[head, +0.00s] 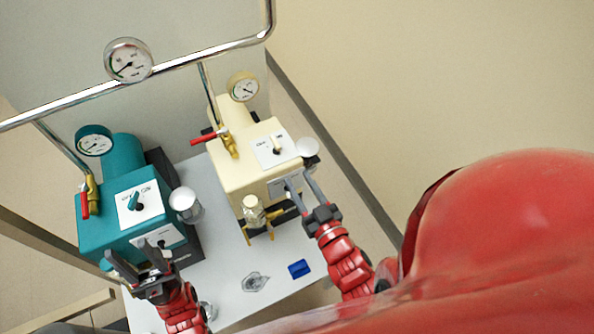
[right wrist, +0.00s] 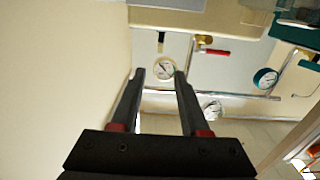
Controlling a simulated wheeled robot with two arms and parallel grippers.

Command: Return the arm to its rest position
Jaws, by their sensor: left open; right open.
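My right gripper (head: 297,184) is open and empty, in front of the cream unit (head: 238,172) near its lower right side. In the right wrist view its two fingers (right wrist: 158,75) stand apart with nothing between them. My left gripper (head: 128,256) is open in front of the lower part of the teal unit (head: 110,220). I see nothing between its fingers. I cannot tell whether either gripper touches a unit.
Both units stand on a white table (head: 232,292). A blue block (head: 299,268) and a clear crumpled-looking item (head: 255,282) lie on it. A chrome pipe (head: 200,54) with a gauge (head: 129,60) runs above. The floor and wall at right are clear.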

